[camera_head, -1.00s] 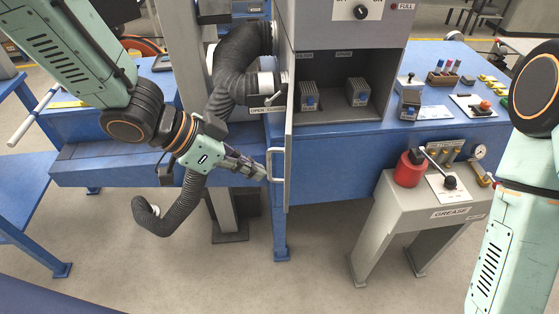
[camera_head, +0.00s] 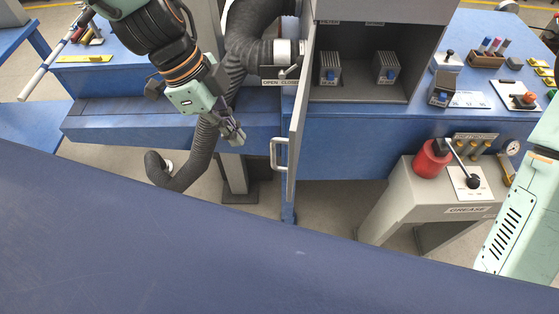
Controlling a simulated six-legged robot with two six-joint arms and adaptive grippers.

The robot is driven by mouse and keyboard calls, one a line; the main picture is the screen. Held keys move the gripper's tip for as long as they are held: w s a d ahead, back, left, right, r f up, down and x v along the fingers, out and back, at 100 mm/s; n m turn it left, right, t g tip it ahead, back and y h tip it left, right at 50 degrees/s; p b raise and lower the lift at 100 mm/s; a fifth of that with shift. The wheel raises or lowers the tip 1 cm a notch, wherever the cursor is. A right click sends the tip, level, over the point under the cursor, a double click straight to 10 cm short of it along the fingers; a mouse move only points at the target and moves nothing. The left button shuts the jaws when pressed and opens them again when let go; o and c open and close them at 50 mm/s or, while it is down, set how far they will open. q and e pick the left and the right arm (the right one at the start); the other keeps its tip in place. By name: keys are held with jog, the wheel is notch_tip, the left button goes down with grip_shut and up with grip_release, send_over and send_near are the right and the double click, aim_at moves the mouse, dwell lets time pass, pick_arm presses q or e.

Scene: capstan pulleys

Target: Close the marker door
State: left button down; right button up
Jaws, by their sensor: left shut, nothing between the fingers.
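The grey door (camera_head: 298,118) of the cabinet stands swung open and shows nearly edge-on. A pale bar handle (camera_head: 275,154) sits low on its left side.
A black corrugated hose (camera_head: 236,72) hangs behind my left gripper. A blue bench (camera_head: 345,138) runs under the cabinet. A grease stand (camera_head: 420,190) with a red canister (camera_head: 431,158) is at right. A plain blue surface (camera_head: 200,250) fills the lower foreground.

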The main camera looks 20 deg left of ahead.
pick_arm(q)
jog(key=s, duration=0.1)
send_near(276, 169)
jog(key=shift+s+f, duration=1.4)
jog(key=shift+s, duration=0.3)
jog(key=shift+w+d+f+b, duration=0.3)
jog(key=shift+d+f, duration=0.15)
jog(key=shift+d, duration=0.3)
jog(key=shift+w+d+f+b, duration=0.25)
jog(key=shift+d+f, duration=0.2)
jog(key=shift+d, duration=0.3)
jog(key=shift+w+d+f+b, duration=0.2)
jog(key=shift+d+f+b, duration=0.15)
jog(key=shift+d+f, duration=0.25)
pick_arm(e)
jog(key=shift+s+a+f, duration=0.1)
jog(key=shift+s+f, duration=0.25)
jog(key=shift+f, duration=0.5)
